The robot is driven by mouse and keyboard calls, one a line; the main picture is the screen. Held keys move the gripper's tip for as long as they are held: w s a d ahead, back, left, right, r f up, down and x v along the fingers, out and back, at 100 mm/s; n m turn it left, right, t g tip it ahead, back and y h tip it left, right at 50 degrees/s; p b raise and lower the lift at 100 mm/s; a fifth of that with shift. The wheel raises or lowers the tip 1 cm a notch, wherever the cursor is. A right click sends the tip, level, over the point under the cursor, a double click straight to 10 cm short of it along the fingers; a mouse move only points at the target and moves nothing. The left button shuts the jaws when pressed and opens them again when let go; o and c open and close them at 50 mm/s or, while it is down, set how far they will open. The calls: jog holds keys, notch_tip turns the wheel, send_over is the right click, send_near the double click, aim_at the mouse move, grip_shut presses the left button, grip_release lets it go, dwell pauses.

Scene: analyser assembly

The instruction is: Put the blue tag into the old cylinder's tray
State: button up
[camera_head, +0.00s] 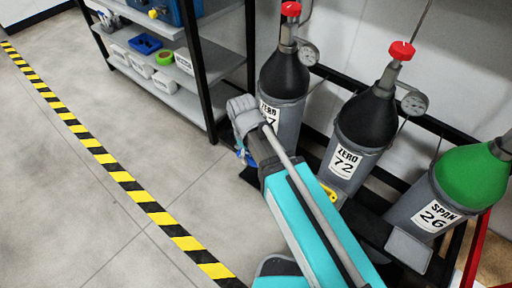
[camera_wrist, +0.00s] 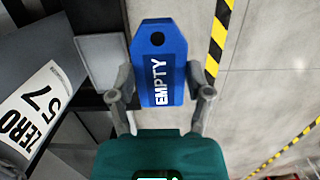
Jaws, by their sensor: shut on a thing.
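The blue tag (camera_wrist: 160,95) reads EMPTY and has a dark hole near its far end. My gripper (camera_wrist: 160,78) is shut on it, one finger on each side edge. A cylinder labelled ZERO 57 (camera_wrist: 32,105) lies to the left in the wrist view, and a flat grey tray-like surface (camera_wrist: 98,60) lies between it and the tag. In the head view the same cylinder (camera_head: 284,85) is the leftmost of three, its label partly covered by my arm. My gripper and the tag are mostly hidden there. Whether that grey surface is the old cylinder's tray, I cannot tell.
The ZERO 72 cylinder (camera_head: 358,130) and the green-topped SPAN 26 cylinder (camera_head: 465,185) stand to the right. A grey tray (camera_head: 408,250) is before SPAN 26. A shelf rack (camera_head: 192,92) stands behind. Open floor (camera_head: 130,190) with striped tape lies left.

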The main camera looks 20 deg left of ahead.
jog(key=w+f+b, duration=0.3)
jog(key=w, duration=0.1)
jog(key=w+a+f+b, duration=0.1)
jog(key=w+f+b, duration=0.1)
jog(key=w+f, duration=0.1)
jog(key=w+a+f+b, duration=0.1)
jog(key=w+f+b, duration=0.2)
jog(key=w, duration=0.2)
jog(key=shift+w+a+b, duration=0.2)
jog(key=shift+a+b, duration=0.05)
jog(key=shift+b, duration=0.05)
jog(key=shift+r, duration=0.1)
jog(key=shift+w+a+f+b, duration=0.1)
jog(key=shift+w+f+b, duration=0.4)
jog(key=shift+f+b, duration=0.2)
jog(key=shift+s+f+b, duration=0.1)
jog(key=shift+f+b, duration=1.2)
jog(key=shift+f, duration=0.05)
